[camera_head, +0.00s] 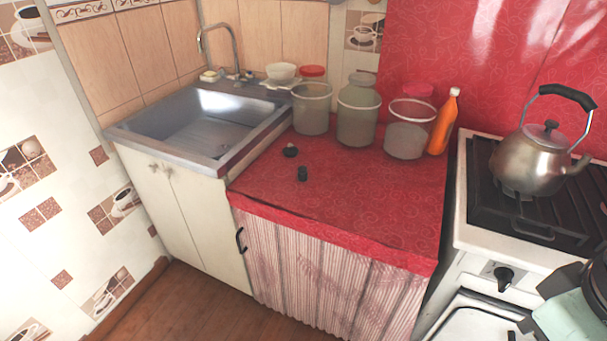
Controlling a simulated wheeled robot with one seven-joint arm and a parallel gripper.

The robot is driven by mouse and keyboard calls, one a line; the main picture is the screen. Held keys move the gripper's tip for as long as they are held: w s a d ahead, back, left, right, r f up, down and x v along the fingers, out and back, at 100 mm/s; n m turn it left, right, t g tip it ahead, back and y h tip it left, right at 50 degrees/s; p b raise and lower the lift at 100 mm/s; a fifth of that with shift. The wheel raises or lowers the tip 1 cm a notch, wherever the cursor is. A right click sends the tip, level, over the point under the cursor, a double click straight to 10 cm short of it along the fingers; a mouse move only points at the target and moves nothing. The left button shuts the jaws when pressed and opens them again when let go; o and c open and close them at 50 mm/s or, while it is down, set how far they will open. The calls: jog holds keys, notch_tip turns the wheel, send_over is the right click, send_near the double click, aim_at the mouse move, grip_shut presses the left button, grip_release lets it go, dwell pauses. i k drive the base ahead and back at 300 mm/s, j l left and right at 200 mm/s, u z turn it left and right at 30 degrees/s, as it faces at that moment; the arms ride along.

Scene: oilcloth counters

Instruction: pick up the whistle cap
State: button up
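A part of my arm, dark grey and pale green, shows at the lower right edge, in front of the stove. My gripper's fingers are not in view.
A sink (205,125) adjoins on the left, a stove (500,245) with a kettle (533,160) on the right. The counter's front half is clear.

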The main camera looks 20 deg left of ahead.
aim_at(302, 173)
jog(key=i+j, duration=0.15)
jog(key=j, duration=0.3)
jog(key=i+j, duration=0.1)
jog(key=j, duration=0.35)
jog(key=i+j, duration=0.15)
jog(key=j, duration=0.25)
jog(key=i+j, duration=0.1)
jog(key=j, duration=0.35)
jog(key=i+j, duration=0.15)
jog(key=j, duration=0.3)
jog(key=i+j, duration=0.1)
jog(key=j, duration=0.35)
